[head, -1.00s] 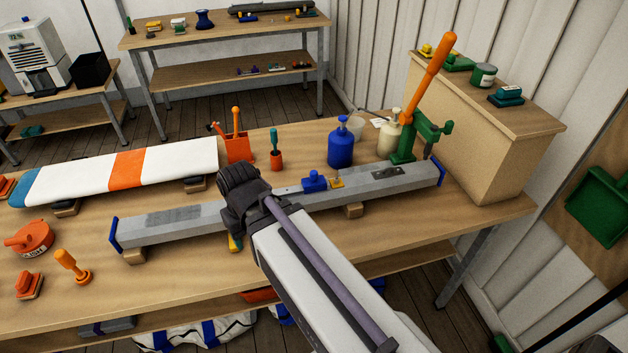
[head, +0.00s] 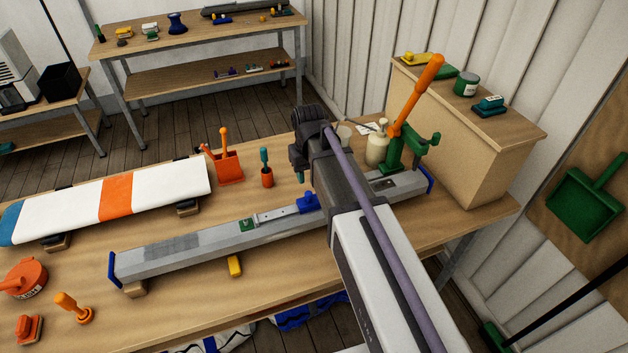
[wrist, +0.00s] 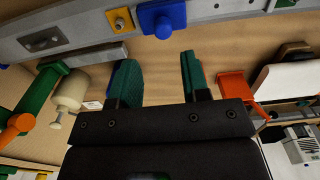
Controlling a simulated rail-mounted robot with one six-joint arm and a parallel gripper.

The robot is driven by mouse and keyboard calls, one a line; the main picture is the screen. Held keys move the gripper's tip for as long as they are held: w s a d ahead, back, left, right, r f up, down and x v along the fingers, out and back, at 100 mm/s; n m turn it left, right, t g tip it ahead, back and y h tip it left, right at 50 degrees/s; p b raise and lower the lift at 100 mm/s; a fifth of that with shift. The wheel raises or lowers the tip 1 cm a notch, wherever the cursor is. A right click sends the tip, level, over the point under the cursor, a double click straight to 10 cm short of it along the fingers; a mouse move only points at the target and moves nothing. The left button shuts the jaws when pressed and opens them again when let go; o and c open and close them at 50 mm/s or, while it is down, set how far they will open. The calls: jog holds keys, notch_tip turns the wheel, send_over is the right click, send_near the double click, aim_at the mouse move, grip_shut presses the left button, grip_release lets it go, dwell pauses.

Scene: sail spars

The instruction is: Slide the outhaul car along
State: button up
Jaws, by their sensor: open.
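The grey spar (head: 180,257) lies across the bench. A blue car with a knob (head: 307,203), seemingly the outhaul car, sits on its top near a metal track strip (head: 275,214). In the wrist view, the blue car (wrist: 162,18) is at the top, beside a yellow fitting (wrist: 121,20) on the spar. My gripper (wrist: 157,78) is open, with dark green finger pads and nothing visible between them. In the head view, it is beyond the spar, up and slightly right of the blue car, apart from it.
A green fitting (head: 246,225) sits on the spar to the left. Behind the spar stand a red holder (head: 226,168), a small pot with a green-handled tool (head: 266,176) and a cream pump bottle (head: 377,148). A green lever press with orange handle (head: 415,95) rises at right.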

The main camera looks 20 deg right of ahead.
aim_at(308, 193)
jog(key=shift+s+a+f, duration=0.1)
jog(key=shift+a+f, duration=0.05)
jog(key=shift+f, duration=0.1)
notch_tip(308, 193, down, 8)
jog(key=b, duration=0.9)
jog(key=shift+f, duration=0.25)
jog(key=shift+r+p, duration=0.5)
jog(key=shift+p, duration=0.05)
jog(key=shift+c, duration=0.7)
jog(key=c, duration=0.6)
jog(key=shift+o, duration=0.2)
jog(key=shift+s+a, duration=0.2)
jog(key=shift+a, duration=2.8)
jog(key=shift+s+a, duration=0.2)
jog(key=shift+a, duration=2.8)
jog(key=o, duration=0.9)
jog(key=shift+o, duration=0.2)
notch_tip(308, 193, up, 11)
jog(key=p, duration=1.1)
jog(key=s+d+f+m+b, duration=0.1)
jog(key=s+d+f+b, duration=0.9)
jog(key=s+d, duration=0.2)
jog(key=shift+s+f+b, duration=0.3)
jog(key=shift+s, duration=0.5)
